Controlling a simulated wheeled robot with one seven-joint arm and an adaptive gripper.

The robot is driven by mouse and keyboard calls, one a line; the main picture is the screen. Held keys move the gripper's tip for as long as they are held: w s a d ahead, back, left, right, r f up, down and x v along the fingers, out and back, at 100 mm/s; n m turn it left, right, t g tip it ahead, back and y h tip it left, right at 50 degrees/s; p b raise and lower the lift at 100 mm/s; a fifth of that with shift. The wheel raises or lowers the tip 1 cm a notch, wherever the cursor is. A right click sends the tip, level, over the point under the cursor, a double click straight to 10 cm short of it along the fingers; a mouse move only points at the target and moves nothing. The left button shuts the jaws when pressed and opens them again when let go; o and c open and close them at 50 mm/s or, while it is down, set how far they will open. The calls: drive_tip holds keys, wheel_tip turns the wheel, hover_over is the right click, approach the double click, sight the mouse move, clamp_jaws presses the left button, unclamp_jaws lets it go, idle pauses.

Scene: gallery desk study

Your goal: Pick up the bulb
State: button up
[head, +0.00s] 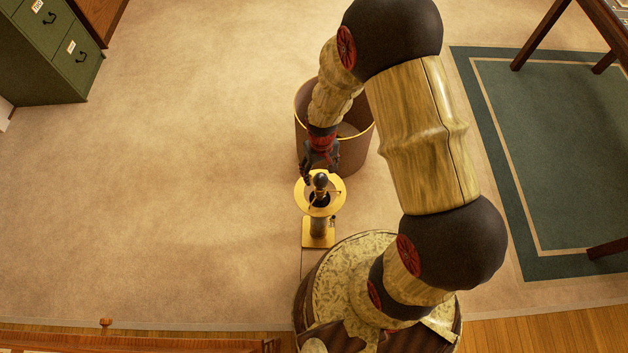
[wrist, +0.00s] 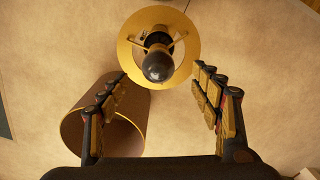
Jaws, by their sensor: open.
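The bulb (wrist: 158,66) is a dark, glossy, rounded thing at the centre of a gold ring (wrist: 190,38) with thin spokes. In the head view the bulb (head: 320,180) sits atop a small stand with a gold square base (head: 318,240). My gripper (wrist: 159,76) is open and empty, with one finger on each side of the bulb in the wrist view. The fingers appear apart from it. In the head view my gripper (head: 319,163) is just beyond the bulb, and its fingertips are hard to make out.
A brown open bin (head: 352,155) with a gold rim stands close behind my gripper; it also shows in the wrist view (wrist: 75,128). A green cabinet (head: 45,50) is at the upper left. A green rug (head: 560,150) with table legs lies right. The carpet left is clear.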

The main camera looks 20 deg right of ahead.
drive_tip(key=f, duration=0.1)
drive_tip(key=f+b, duration=0.1)
drive_tip(key=shift+w+f, duration=0.2)
drive_tip(key=shift+f, duration=0.15)
wheel_tip(320, 180, down, 5)
drive_tip(key=shift+d+f+b, duration=0.1)
drive_tip(key=shift+b, duration=1.15)
drive_tip(key=c, duration=0.3)
drive_tip(key=c, duration=0.7)
